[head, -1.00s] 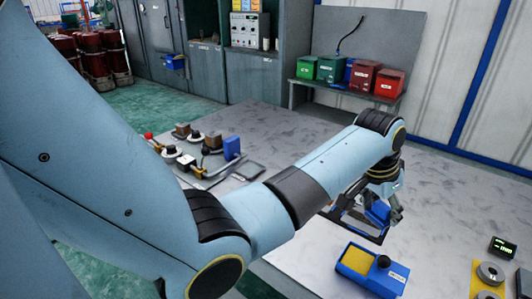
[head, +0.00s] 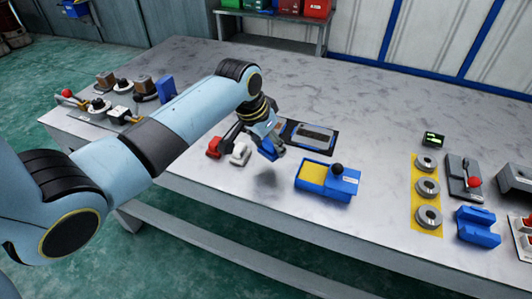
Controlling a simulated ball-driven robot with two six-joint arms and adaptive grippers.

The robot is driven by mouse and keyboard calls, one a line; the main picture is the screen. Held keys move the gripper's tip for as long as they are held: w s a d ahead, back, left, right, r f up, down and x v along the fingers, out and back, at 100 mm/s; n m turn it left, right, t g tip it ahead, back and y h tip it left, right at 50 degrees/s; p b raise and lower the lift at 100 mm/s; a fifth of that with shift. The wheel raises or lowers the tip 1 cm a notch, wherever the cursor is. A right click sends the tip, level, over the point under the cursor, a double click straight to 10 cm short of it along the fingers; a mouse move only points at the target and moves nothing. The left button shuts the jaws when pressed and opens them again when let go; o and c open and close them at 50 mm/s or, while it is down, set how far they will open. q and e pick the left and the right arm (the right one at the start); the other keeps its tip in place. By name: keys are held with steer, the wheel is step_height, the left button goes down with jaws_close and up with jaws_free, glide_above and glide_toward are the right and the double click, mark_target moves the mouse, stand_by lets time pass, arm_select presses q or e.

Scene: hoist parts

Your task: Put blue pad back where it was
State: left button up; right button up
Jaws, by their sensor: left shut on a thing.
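My left gripper (head: 270,152) is shut on a small blue piece, the blue pad (head: 266,149), of which only part shows between the fingers. A soft shadow on the table beneath suggests it is held above the surface. Right behind it lies a dark flat holder with a blue edge and a grey plate (head: 312,135). A red piece (head: 214,147) and a white piece (head: 240,154) are just left of the gripper; whether they rest on the table is hard to tell. My right gripper is not in view.
A blue box with a yellow top and black knob (head: 328,179) stands right of the gripper. Several grey rings on a yellow strip (head: 427,205), a blue block (head: 477,226) and a red-knobbed lever (head: 471,180) are farther right. Knobbed parts (head: 101,105) stand at left. The table's back middle is clear.

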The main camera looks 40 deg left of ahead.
mark_target(263, 151)
arm_select(q)
steer(key=shift+s+a+f, duration=0.2)
steer(key=shift+s+a, duration=0.05)
steer(key=shift+a, duration=0.05)
steer(key=shift+s+a+f, duration=0.1)
steer(key=shift+f, duration=0.25)
step_height(263, 151, down, 3)
steer(key=shift+r, duration=0.2)
steer(key=shift+f, duration=0.5)
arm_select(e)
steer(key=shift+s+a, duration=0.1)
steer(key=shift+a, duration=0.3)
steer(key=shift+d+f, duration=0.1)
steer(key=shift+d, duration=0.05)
arm_select(q)
steer(key=o, duration=0.8)
steer(key=shift+f, duration=0.1)
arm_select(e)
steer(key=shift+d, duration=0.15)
